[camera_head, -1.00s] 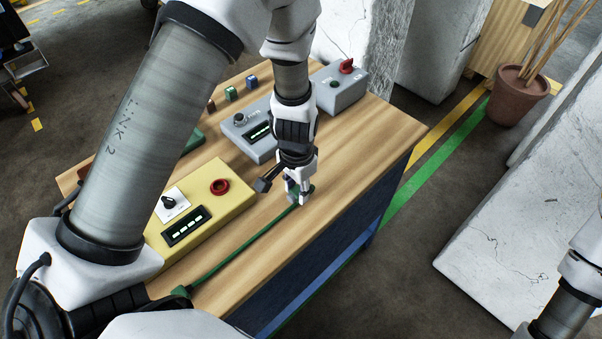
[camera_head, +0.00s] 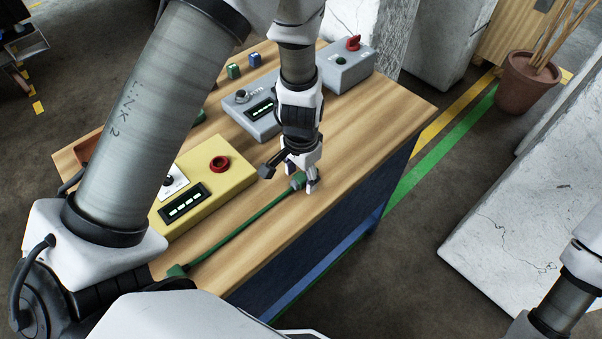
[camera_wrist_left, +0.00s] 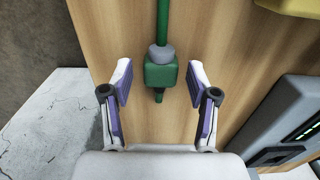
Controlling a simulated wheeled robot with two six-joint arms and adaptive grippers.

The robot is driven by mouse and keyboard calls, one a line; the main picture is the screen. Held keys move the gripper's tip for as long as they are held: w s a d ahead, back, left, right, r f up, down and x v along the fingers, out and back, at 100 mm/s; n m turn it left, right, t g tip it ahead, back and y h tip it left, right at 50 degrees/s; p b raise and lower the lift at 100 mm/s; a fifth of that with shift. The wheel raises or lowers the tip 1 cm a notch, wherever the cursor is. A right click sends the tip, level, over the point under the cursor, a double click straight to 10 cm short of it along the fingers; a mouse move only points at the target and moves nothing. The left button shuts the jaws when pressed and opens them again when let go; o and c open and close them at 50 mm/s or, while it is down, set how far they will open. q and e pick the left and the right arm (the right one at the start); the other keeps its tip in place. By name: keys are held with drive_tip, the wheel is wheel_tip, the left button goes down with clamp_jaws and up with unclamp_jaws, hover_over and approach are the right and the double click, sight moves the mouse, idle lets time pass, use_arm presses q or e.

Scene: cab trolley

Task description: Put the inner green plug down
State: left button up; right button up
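The green plug (camera_head: 298,181) at the far end of a green cable (camera_head: 240,229) is by the near long edge of the wooden trolley top (camera_head: 370,140). In the left wrist view the plug (camera_wrist_left: 160,72) has a grey collar where the cable joins and lies between the spread fingers, with a gap on both sides. My left gripper (camera_head: 307,187) is open, low over the wood. The other green cable end (camera_head: 178,271) is at the near left of the top. My right gripper is outside the views; only part of my right arm shows.
A yellow box (camera_head: 208,192) with a red ring button stands left of the cable. Grey boxes (camera_head: 250,118) (camera_head: 345,72) stand farther back, with small coloured blocks nearby. The wood right of my left gripper is bare.

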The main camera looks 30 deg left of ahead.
sight(301, 177)
use_arm(q)
drive_tip(key=shift+r, duration=0.1)
wheel_tip(301, 177, up, 12)
drive_tip(key=shift+b, duration=0.3)
drive_tip(key=shift+s+r, duration=0.1)
